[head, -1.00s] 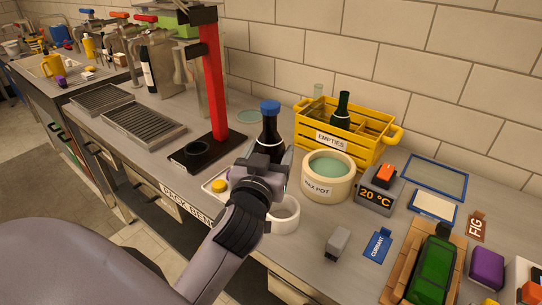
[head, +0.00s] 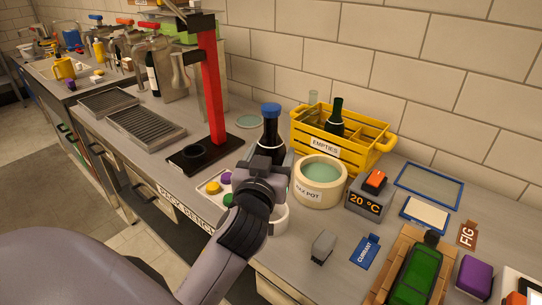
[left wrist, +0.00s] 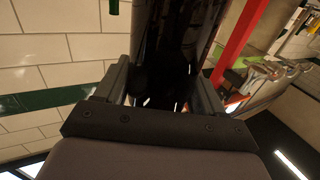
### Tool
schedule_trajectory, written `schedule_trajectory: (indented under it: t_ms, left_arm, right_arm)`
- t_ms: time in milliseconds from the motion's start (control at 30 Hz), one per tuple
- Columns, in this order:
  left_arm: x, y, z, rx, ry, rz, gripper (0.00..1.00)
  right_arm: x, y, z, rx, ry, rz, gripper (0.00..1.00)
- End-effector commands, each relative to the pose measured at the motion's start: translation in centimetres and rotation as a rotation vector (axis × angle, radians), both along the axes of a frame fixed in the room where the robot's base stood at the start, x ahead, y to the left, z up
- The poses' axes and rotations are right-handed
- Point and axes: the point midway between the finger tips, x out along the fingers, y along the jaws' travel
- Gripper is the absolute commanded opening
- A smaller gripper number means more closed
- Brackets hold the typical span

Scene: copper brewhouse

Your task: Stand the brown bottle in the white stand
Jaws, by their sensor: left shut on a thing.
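The brown bottle (head: 269,142), very dark with a blue cap and a pale neck band, is upright in my left gripper (head: 264,172). The gripper is shut on its body. In the left wrist view the dark, glossy bottle (left wrist: 180,35) fills the space between the fingers of my left gripper (left wrist: 162,88). The white stand (head: 281,221) is a short round ring on the bench, partly hidden behind my gripper and wrist in the head view. The bottle's lower end is hidden there too, so I cannot tell its gap to the stand. My right gripper is not in view.
The cream wax pot (head: 320,185) stands close to the right of the bottle, with the yellow empties crate (head: 325,150) behind. A red-posted device (head: 211,90) and a tray of coloured caps (head: 210,190) are at left. A grey block (head: 322,247) stands right of the stand.

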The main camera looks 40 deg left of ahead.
Motion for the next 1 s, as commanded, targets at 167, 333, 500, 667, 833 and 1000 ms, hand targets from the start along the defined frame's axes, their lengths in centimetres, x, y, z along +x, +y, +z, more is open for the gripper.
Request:
schedule_trajectory:
  t_ms: [167, 333, 500, 667, 833, 1000]
  left_arm:
    - [0.0, 0.0, 0.3, -0.001, -0.006, 0.0, 0.27]
    - [0.0, 0.0, -0.8, 0.001, -0.006, -0.001, 0.27]
    - [0.0, 0.0, -2.3, 0.0, -0.005, -0.001, 0.27]
    - [0.0, 0.0, -3.7, 0.001, -0.006, -0.001, 0.27]
    - [0.0, 0.0, -4.6, 0.001, -0.006, -0.001, 0.27]
    - [0.0, 0.0, -4.8, 0.001, -0.006, -0.001, 0.27]
  right_arm:
    - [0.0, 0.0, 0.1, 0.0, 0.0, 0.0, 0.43]
    - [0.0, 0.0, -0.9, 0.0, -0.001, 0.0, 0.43]
    - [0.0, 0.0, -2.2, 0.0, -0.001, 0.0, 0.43]
    - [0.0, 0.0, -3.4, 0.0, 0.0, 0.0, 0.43]
    - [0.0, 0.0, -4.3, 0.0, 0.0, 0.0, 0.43]
    - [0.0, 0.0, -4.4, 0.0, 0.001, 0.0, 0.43]
